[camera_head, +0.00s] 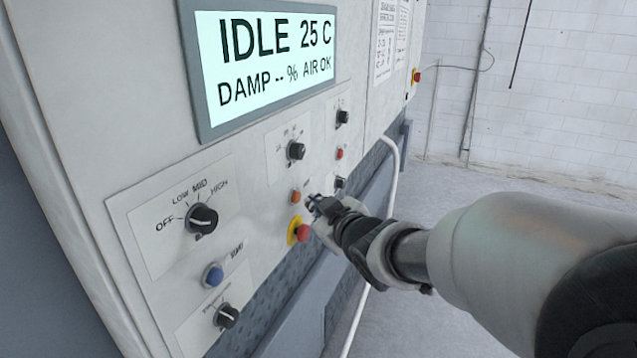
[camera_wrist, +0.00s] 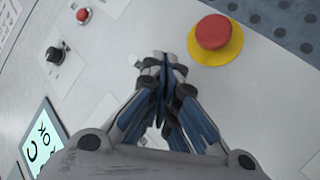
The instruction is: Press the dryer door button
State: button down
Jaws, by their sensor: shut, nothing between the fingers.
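The dryer's control panel (camera_head: 250,240) has several push buttons. An orange button (camera_head: 296,196) sits just above the red emergency stop (camera_head: 303,232) on its yellow ring. A blue button (camera_head: 213,275) is lower left and a small red button (camera_head: 340,153) is upper right. The labels are too small or blurred to tell which is the door button. My gripper (camera_head: 314,204) is shut and empty, close to the panel, just right of the orange button. In the wrist view its fingertips (camera_wrist: 165,62) are beside the emergency stop (camera_wrist: 213,32); the orange button is not visible there.
A large OFF/LOW/MID/HIGH knob (camera_head: 201,219) and smaller knobs (camera_head: 296,151) stick out of the panel. The display (camera_head: 266,60) above reads IDLE 25 C. A pale pipe (camera_head: 389,175) runs down beyond the gripper. Open floor lies at right.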

jog(key=shift+a, duration=0.1)
jog(key=shift+w+a+b, duration=0.15)
jog(key=shift+a+b, duration=0.15)
jog(key=shift+w+a+b, duration=0.2)
jog(key=shift+a+b, duration=0.15)
jog(key=shift+a, duration=0.15)
dwell(0.8)
jog(key=shift+d, duration=0.15)
jog(key=shift+s+d+p, duration=0.35)
jog(key=shift+d+p, duration=0.1)
jog(key=shift+d, duration=0.3)
jog(key=shift+s+d+p, duration=0.3)
jog(key=shift+d+p, duration=0.05)
jog(key=shift+d, duration=0.45)
jog(key=shift+s+d+p, duration=0.25)
jog(key=shift+d+p, duration=0.15)
jog(key=shift+d, duration=0.35)
jog(key=shift+s+d+p, duration=0.3)
jog(key=shift+d+p, duration=0.05)
jog(key=shift+d, duration=0.45)
